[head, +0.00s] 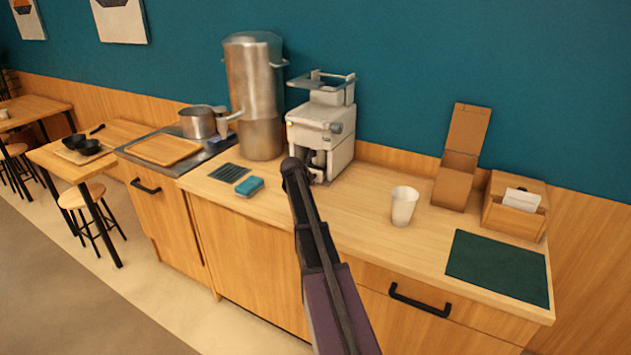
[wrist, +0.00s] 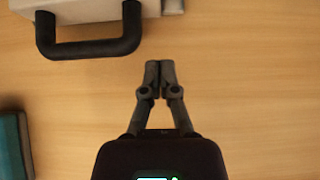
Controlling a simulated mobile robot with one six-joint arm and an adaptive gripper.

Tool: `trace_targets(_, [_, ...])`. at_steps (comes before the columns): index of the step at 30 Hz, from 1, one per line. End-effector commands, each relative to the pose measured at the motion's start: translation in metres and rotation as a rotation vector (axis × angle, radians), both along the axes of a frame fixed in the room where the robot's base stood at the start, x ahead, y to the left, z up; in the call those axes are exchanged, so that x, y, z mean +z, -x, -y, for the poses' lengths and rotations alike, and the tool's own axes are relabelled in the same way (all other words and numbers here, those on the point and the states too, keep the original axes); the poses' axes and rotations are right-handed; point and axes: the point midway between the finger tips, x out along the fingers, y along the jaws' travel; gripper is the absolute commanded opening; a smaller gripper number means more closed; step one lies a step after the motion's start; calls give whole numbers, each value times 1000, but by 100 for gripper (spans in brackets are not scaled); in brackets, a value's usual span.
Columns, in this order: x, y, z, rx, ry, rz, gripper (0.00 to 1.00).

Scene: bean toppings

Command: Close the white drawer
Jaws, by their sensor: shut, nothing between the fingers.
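A white drawer front (wrist: 75,9) with a thick black handle (wrist: 88,47) shows at the top left of the wrist view. My gripper (wrist: 159,76) is shut and empty over the wood counter, below and to the right of the handle, apart from it. In the head view the white machine (head: 322,125) stands against the teal wall. My arm covers part of its lower front, and the drawer is mostly hidden there. How far the drawer stands out cannot be told. My fingers cannot be made out in the head view.
A blue-green sponge (head: 249,186) lies left of my arm; it also shows in the wrist view (wrist: 12,145). A metal urn (head: 255,95) stands left of the machine. A white cup (head: 403,206) stands to the right, with a dark green mat (head: 498,267) beyond.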

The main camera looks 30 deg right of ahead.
Motion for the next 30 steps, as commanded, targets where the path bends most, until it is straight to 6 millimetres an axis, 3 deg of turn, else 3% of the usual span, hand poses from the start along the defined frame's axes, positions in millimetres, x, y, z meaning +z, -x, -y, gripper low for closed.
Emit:
trace_targets(1, [9, 4, -5, 0, 0, 0, 0])
trace_targets(15, [46, 20, -39, 1, 0, -1, 0])
trace_targets(30, [57, 26, -51, -1, -1, -1, 0])
